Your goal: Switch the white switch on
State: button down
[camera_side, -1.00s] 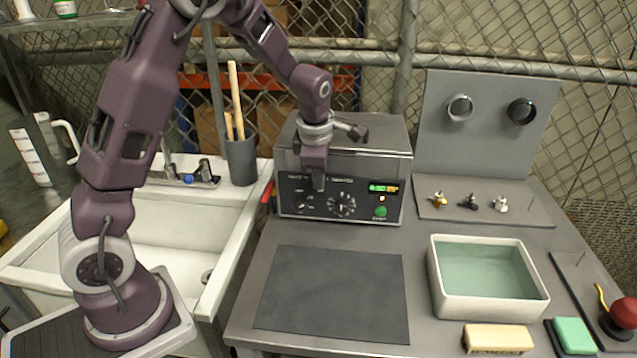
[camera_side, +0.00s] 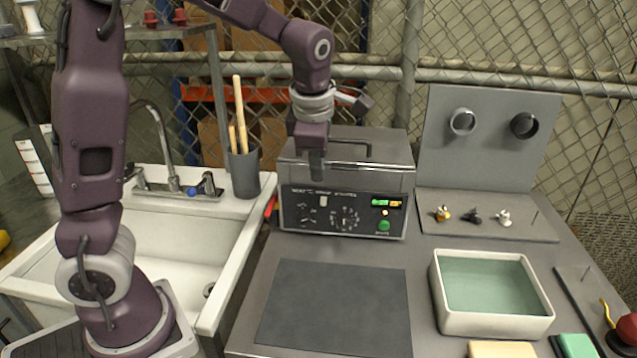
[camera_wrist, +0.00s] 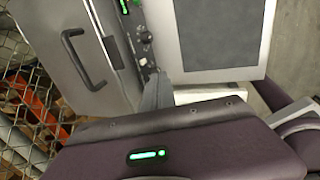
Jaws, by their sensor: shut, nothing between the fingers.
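The white switch (camera_side: 323,201) is a small pale lever on the black front panel (camera_side: 295,217) of a grey metal tank unit. It stands near the panel's top edge, left of the green-lit displays (camera_side: 385,203). I cannot tell its on or off position for sure. My gripper (camera_side: 317,178) is shut and empty, pointing down just above the switch, in front of the unit's upper part.
The lid handle (camera_side: 345,147) is behind my gripper. A dark mat (camera_side: 335,305) lies in front of the unit. A white basin of green liquid (camera_side: 490,290) stands right, a sink (camera_side: 165,245) left. A cup with wooden sticks (camera_side: 244,173) is left of the unit.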

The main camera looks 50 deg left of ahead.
jog(key=shift+r, duration=0.35)
send_near(323, 201)
notch_tip(323, 201, down, 7)
jog(key=s+d, duration=0.2)
jog(key=shift+w+a+f, duration=0.15)
jog(key=shift+w+a, duration=1.1)
jog(key=shift+w, duration=0.1)
